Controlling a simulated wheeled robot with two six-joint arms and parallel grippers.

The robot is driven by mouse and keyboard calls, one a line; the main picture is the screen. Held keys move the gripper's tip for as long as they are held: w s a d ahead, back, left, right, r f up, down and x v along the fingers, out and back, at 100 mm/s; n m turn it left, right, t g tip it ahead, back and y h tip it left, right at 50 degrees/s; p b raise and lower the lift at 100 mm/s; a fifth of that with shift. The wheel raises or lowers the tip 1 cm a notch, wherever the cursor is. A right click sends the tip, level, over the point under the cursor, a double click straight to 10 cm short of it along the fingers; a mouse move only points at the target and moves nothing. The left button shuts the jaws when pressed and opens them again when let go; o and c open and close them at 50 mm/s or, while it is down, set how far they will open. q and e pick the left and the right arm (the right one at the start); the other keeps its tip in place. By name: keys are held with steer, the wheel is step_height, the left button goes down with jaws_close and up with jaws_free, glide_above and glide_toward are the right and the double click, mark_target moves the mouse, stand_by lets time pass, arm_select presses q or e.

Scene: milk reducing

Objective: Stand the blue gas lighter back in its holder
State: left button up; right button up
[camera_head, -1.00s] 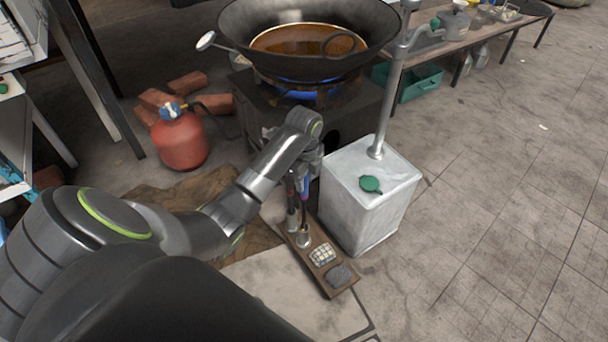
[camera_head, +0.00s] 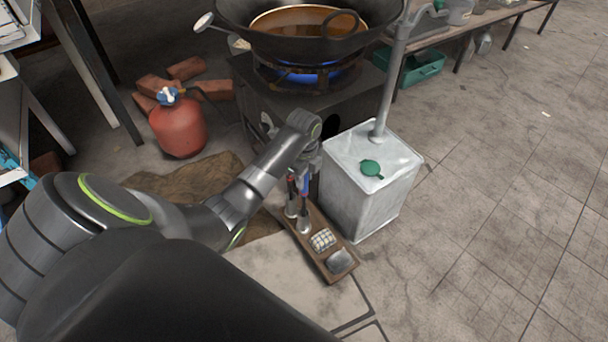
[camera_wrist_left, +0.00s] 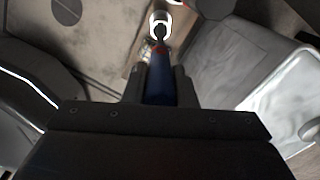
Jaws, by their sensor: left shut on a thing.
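The blue gas lighter (camera_head: 305,187) is held tip down in my left gripper (camera_head: 304,180). The left wrist view shows its blue body (camera_wrist_left: 158,88) between the fingers, with the dark stem running to a bright metal rim. The wooden holder stand (camera_head: 308,251) lies on the floor below, with two metal cups. The stem's lower end meets the front cup (camera_head: 303,224); I cannot tell how deep it is inside. A slim item with red on it (camera_head: 291,186) stands over the rear cup (camera_head: 291,208). My right gripper is not seen.
A white metal can (camera_head: 365,200) with a green cap stands close to the right of the stand. Behind are the lit stove with a wok (camera_head: 310,30) and a red gas cylinder (camera_head: 179,128). Open floor lies to the right.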

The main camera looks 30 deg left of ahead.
arm_select(q)
steer(key=o, duration=1.1)
steer(key=shift+c, duration=0.2)
steer(key=shift+r, duration=0.1)
